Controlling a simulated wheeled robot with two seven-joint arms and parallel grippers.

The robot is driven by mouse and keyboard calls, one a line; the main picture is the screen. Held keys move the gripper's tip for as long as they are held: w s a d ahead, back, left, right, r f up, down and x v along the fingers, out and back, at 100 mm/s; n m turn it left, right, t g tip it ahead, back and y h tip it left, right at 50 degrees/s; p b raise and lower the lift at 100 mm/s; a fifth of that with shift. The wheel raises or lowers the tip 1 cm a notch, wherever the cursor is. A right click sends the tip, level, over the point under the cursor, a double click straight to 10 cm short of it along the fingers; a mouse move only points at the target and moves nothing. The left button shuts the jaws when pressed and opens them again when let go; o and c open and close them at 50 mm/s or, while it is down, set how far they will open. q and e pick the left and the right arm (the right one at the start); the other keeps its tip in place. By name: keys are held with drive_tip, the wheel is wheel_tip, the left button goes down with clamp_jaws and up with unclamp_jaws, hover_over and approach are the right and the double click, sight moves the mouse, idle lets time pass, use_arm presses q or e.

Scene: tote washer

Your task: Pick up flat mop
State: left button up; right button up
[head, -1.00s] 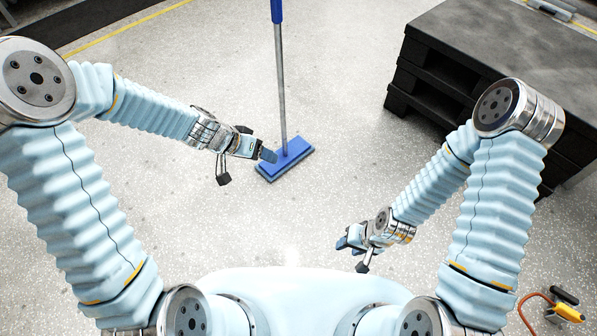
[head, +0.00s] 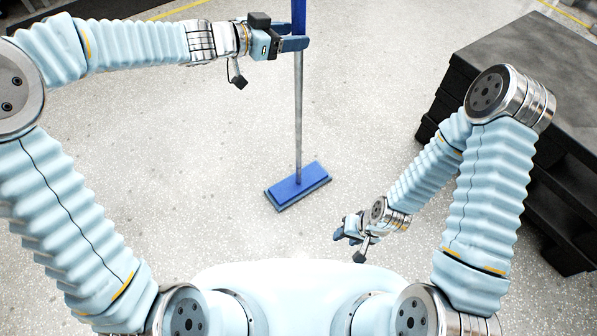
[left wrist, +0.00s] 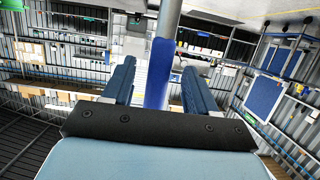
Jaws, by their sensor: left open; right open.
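The flat mop stands upright on the floor, with a blue flat head (head: 298,187) and a grey pole (head: 298,120) that has a blue upper section. My left gripper (head: 296,44) is raised at the blue section of the pole. In the left wrist view the blue section (left wrist: 159,72) stands between the two fingers of the left gripper (left wrist: 158,85), with gaps showing at the sides. The left gripper is open. My right gripper (head: 345,232) is open and empty, low and to the right of the mop head. The top of the pole is out of the head view.
A dark stacked platform (head: 520,100) stands at the right. Speckled grey floor (head: 210,150) around the mop head is clear. A yellow line (head: 180,9) crosses the floor at the back. Shelving and wall panels (left wrist: 265,97) show in the left wrist view.

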sight(305, 32)
use_arm(q)
drive_tip(key=p+x, duration=0.1)
drive_tip(key=x, duration=0.3)
drive_tip(key=shift+w+d+r, duration=0.1)
drive_tip(key=shift+w+d, duration=0.05)
drive_tip(key=shift+d, duration=0.15)
clamp_jaws()
idle(0.9)
drive_tip(key=shift+r, duration=0.15)
